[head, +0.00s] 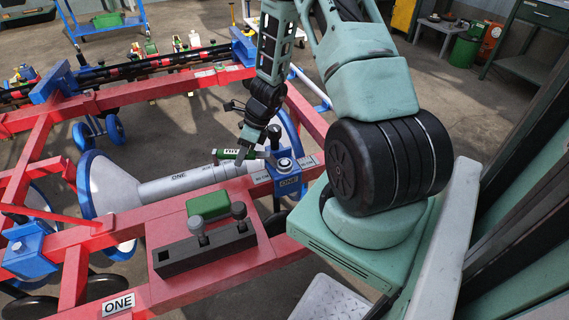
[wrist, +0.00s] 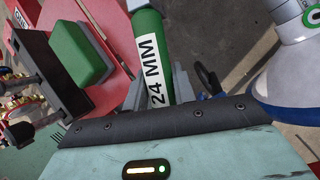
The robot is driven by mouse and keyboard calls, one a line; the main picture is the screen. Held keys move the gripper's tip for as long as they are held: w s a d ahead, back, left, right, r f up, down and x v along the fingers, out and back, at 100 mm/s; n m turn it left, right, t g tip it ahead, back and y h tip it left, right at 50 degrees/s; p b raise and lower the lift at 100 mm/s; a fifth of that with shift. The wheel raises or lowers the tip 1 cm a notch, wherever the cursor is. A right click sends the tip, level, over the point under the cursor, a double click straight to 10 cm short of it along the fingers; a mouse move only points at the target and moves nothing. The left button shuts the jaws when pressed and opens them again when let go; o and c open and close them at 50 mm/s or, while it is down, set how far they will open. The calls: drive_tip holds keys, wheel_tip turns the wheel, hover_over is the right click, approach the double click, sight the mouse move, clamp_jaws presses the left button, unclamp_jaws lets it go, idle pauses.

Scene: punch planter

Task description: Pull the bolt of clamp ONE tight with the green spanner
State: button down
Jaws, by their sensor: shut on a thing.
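The green spanner (head: 228,154), marked 24 MM, is in my gripper (head: 256,152), above the red frame. In the wrist view its green handle (wrist: 149,55) runs up from between the fingers, and my gripper (wrist: 150,98) is shut on it. Clamp ONE (head: 289,182) is a blue block with a ONE label on the red beam, just right of and below my gripper. Its bolt (head: 285,164) shows on top as a pale round head. The spanner's working end is largely hidden, so I cannot tell whether it touches the bolt.
A grey cylinder (head: 183,182) marked ONE lies left of the clamp, with a white disc (head: 106,186) at its far left. A green block (head: 208,205) and a dark rack (head: 180,257) with grey-topped upright pieces sit on the near red beam. Another blue clamp (head: 27,248) is at left.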

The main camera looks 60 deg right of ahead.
idle(0.3)
drive_tip(key=shift+r+p, duration=1.65)
drive_tip(key=shift+r, duration=0.1)
drive_tip(key=shift+f, duration=0.1)
drive_tip(key=shift+s+a+n+p, duration=0.3)
drive_tip(key=shift+a+n+p, duration=0.1)
drive_tip(key=shift+a+n, duration=0.1)
drive_tip(key=s+a+n+g+p, duration=0.1)
drive_tip(key=n, duration=0.1)
drive_tip(key=s+a+n+g+p, duration=0.1)
drive_tip(key=s+n, duration=0.1)
drive_tip(key=shift+s+a+y, duration=0.15)
drive_tip(key=shift+a+y, duration=0.15)
drive_tip(key=shift+a, duration=0.1)
